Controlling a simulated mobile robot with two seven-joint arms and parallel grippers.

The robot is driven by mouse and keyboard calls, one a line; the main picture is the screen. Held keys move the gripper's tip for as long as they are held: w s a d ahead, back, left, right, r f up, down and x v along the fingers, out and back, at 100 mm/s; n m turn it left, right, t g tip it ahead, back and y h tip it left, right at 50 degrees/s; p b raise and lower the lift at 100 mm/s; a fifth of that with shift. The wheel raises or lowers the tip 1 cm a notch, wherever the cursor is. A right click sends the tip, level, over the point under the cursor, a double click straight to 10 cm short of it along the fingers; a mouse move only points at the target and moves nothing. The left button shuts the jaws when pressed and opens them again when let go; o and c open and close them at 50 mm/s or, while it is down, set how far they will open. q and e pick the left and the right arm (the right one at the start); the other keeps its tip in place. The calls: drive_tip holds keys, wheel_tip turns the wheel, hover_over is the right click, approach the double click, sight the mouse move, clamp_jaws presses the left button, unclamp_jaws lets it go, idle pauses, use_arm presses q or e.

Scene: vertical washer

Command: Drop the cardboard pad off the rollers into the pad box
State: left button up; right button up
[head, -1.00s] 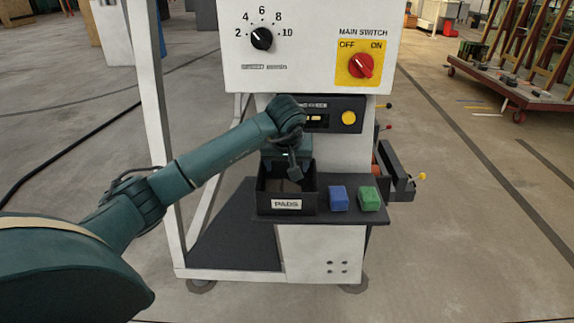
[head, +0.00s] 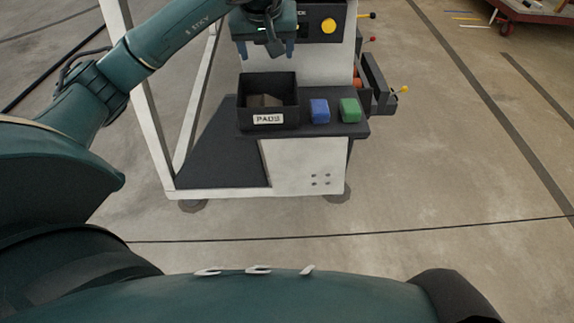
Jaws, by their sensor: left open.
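The pad box (head: 269,119) is a black open box with a PADS label, standing on the dark shelf at the front of the white machine. A brownish cardboard pad (head: 262,100) lies inside it, tilted; whether there is more than one piece I cannot tell. My left gripper (head: 265,55) is above and behind the box's opening, pointing down, with its two fingers spread apart and nothing between them. The rollers are not clearly in view. My right gripper is not in view.
A black tray-like part (head: 379,86) with a yellow-tipped lever juts out at the machine's right. Floor in front is clear.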

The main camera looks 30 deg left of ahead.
use_arm(q)
drive_tip(key=s+d+f+n+g+h, duration=0.1)
drive_tip(key=s+d+f+h, duration=0.25)
drive_tip(key=d, duration=0.35)
drive_tip(key=s+d+f+n+g+h, duration=0.1)
drive_tip(key=s+d+f+g+h, duration=0.2)
drive_tip(key=d, duration=0.5)
drive_tip(key=s+d+f+n+h, duration=0.1)
drive_tip(key=s+d+f+h, duration=0.3)
drive_tip(key=d, duration=0.3)
drive_tip(key=s+d+r+n+h, duration=0.7)
drive_tip(key=d+n+h, duration=0.2)
drive_tip(key=n+h, duration=0.3)
drive_tip(key=w+a+f+n+t+y, duration=0.1)
drive_tip(key=a+n+t+y, duration=0.25)
drive_tip(key=n+t, duration=0.75)
drive_tip(key=w+a+n+t+y, duration=0.15)
drive_tip(key=a+n+t, duration=0.35)
drive_tip(key=n, duration=1.2)
drive_tip(key=s+a+f+n+g+y, duration=0.1)
drive_tip(key=s+f+n+y, duration=0.3)
drive_tip(key=f+n, duration=0.4)
drive_tip(key=s+a+f+n+g+y, duration=0.2)
drive_tip(key=f+n+y, duration=0.4)
drive_tip(key=n, duration=0.6)
wheel_tip(320, 180, down, 2)
drive_tip(key=shift+s+a+f+n, duration=0.1)
drive_tip(key=shift+s+a+n, duration=0.3)
drive_tip(key=shift+s+a, duration=0.45)
